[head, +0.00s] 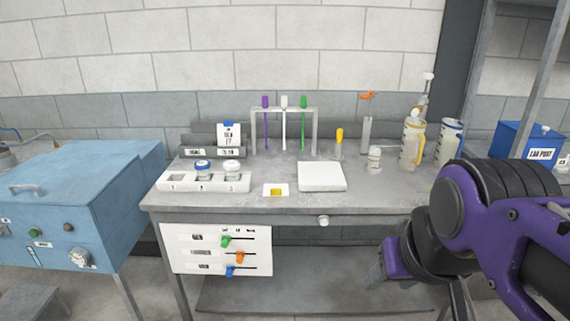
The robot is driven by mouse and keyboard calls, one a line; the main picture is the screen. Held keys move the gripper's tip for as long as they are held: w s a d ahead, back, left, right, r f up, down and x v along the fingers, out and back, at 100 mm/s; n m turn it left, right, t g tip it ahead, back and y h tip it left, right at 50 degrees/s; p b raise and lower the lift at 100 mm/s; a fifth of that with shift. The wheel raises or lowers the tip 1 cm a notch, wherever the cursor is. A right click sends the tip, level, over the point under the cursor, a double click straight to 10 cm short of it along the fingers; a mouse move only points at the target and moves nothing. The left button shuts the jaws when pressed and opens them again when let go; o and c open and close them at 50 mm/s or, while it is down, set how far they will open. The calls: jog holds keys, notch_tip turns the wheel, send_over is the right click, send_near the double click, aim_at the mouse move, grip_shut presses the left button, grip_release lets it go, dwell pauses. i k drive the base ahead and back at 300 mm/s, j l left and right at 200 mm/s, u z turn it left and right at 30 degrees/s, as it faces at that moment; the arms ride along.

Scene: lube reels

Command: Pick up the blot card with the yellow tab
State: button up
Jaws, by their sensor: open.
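A small white card with a yellow tab (275,190) lies flat near the front edge of the grey bench (385,195). Another card with a blue tab (229,135) stands upright in a grey holder at the back left. My gripper (455,300) hangs low at the right, in front of the bench and well apart from the yellow-tab card. It is open; its fingertips are partly cut off by the bottom edge of the view.
A white pad (322,177) lies right of the card. A white tray (204,182) with two jars is left. A rack of colored sticks (284,110) stands behind. Bottles (412,145) stand at right. A blue cabinet (85,200) is left of the bench.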

aim_at(276, 186)
jog(key=i+j+z, duration=0.2)
jog(key=j+z, duration=0.15)
jog(key=j, duration=0.25)
jog(key=i+j+z, duration=0.15)
jog(key=j+z, duration=0.2)
jog(key=j, duration=0.3)
jog(key=j+z, duration=0.35)
jog(key=j, duration=0.35)
jog(key=i, duration=0.05)
